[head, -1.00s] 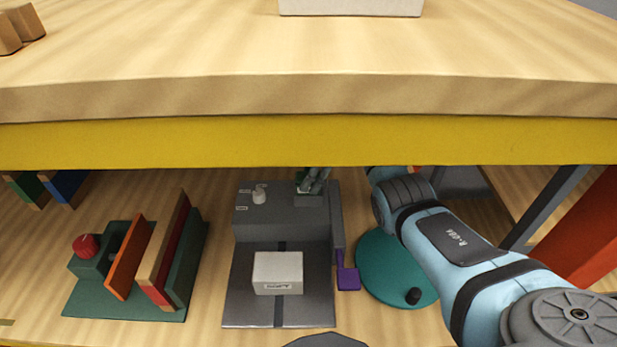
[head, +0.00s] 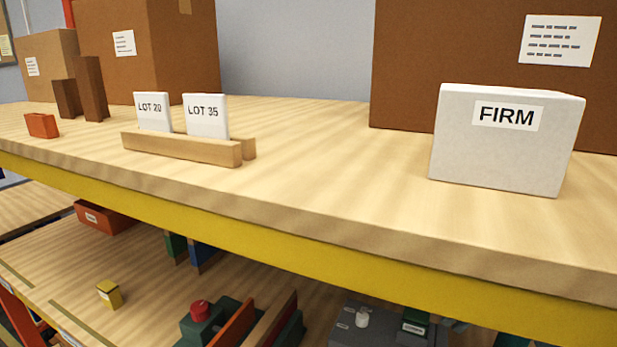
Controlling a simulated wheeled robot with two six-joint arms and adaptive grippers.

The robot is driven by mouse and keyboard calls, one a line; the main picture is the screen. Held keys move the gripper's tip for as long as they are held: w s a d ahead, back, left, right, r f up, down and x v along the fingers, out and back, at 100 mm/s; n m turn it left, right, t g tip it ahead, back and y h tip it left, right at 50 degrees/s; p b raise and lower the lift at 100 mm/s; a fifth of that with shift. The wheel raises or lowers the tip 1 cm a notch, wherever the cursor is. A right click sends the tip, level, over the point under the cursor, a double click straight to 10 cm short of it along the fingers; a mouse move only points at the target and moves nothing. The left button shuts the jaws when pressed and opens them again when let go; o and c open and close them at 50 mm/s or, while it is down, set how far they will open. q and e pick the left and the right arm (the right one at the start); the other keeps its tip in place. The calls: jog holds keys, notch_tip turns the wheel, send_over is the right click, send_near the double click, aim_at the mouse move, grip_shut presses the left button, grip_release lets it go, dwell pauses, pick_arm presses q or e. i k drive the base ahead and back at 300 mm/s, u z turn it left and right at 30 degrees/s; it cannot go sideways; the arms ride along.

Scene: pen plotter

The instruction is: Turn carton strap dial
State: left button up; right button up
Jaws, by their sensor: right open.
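The grey strap machine (head: 385,332) shows at the bottom edge, on the lower shelf. Its small pale dial (head: 362,318) stands on top beside small labels too small to read. A white carton (head: 470,145) marked FIRM stands on the upper shelf. My left gripper is not in view.
The upper shelf's yellow edge (head: 300,267) overhangs the lower shelf. A wooden holder (head: 180,147) with LOT 20 and LOT 35 cards and large brown boxes (head: 300,330) stand around. A green fixture with a red knob (head: 200,312) sits left of the machine.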

aim_at(361, 318)
jog(key=k, duration=1.3)
